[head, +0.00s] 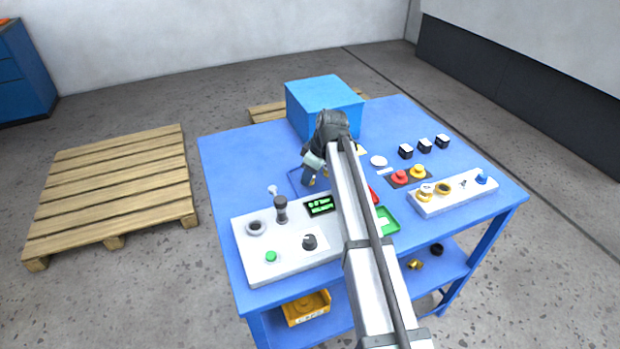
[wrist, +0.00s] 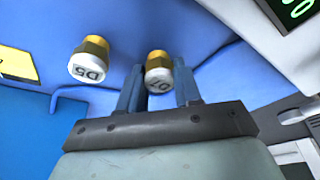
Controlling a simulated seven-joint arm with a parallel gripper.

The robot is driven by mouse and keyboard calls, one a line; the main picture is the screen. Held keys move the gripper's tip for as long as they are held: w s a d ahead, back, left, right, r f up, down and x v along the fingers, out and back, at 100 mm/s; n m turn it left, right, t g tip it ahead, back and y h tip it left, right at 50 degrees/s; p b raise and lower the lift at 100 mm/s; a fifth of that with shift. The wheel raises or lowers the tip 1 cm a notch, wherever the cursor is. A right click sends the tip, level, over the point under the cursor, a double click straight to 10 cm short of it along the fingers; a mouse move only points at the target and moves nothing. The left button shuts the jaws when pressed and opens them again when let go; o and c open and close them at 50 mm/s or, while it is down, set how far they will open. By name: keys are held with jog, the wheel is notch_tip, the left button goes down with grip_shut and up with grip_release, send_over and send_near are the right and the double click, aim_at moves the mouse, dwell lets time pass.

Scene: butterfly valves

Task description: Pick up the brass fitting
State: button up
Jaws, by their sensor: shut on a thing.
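My gripper (wrist: 157,72) has its two blue fingers shut on a brass fitting (wrist: 157,58) with a white, marked end, in the wrist view. The marking is tilted and hard to read. A second brass piece (wrist: 95,46) with a white end marked D5 is to its left, apart from the fingers. In the head view my gripper (head: 311,178) is low over the blue table, in front of the blue box. The held fitting is small and partly hidden there, so I cannot tell whether it touches the table.
The blue box (head: 322,98) stands behind my gripper. A white control panel (head: 283,240) with knobs and a green display is in front. Red and yellow buttons (head: 409,174), black blocks (head: 424,146) and a white fixture (head: 455,192) are to the right. Brass and black parts lie on the lower shelf (head: 452,268).

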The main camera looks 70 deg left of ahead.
grip_shut()
notch_tip(320, 180, up, 10)
dwell(0.6)
jog(key=shift+o, duration=0.9)
grip_release()
jog(key=c, duration=0.4)
jog(key=shift+o, duration=0.2)
jog(key=w+f, duration=0.2)
jog(key=w, duration=2.2)
